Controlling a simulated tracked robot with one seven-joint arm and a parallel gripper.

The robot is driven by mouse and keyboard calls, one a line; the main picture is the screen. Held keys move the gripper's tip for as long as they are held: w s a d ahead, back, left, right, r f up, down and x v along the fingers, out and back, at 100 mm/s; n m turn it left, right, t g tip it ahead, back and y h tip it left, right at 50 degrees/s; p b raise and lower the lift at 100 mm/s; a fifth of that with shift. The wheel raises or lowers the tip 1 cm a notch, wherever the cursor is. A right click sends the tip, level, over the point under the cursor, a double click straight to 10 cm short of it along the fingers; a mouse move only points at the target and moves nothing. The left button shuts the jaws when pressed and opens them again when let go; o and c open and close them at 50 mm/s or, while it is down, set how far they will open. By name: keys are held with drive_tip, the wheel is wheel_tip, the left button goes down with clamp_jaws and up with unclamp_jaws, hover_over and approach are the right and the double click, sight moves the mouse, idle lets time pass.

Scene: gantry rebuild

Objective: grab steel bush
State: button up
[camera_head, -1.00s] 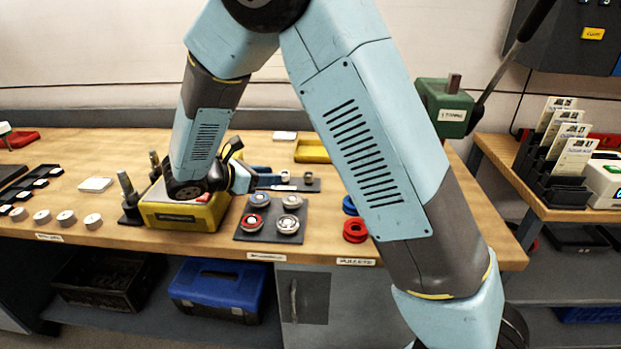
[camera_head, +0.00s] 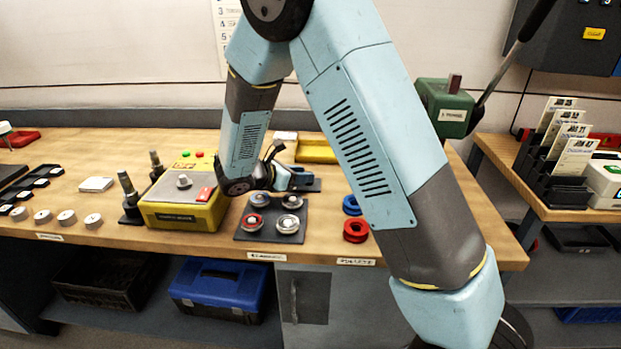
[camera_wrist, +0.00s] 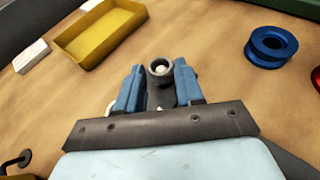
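The steel bush (camera_wrist: 160,67) shows in the wrist view as a short grey metal ring with an open bore, above a dark grey part. My gripper (camera_wrist: 160,74) has its two blue fingers on either side of the bush. The fingers are apart, with a gap showing on the left side of the bush; contact on the right cannot be told. In the head view my gripper (camera_head: 284,180) is low over the bench, just right of the yellow box, and hides the bush.
A yellow tray (camera_wrist: 101,34) lies behind my gripper, with a white block (camera_wrist: 30,56) beside it. A blue ring (camera_wrist: 270,47) lies to the right. In the head view a yellow box (camera_head: 181,217) with buttons and a dark mat (camera_head: 270,229) with several round parts stand close by.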

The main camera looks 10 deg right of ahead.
drive_tip(key=shift+x, duration=1.05)
drive_tip(key=shift+c, duration=0.3)
clamp_jaws()
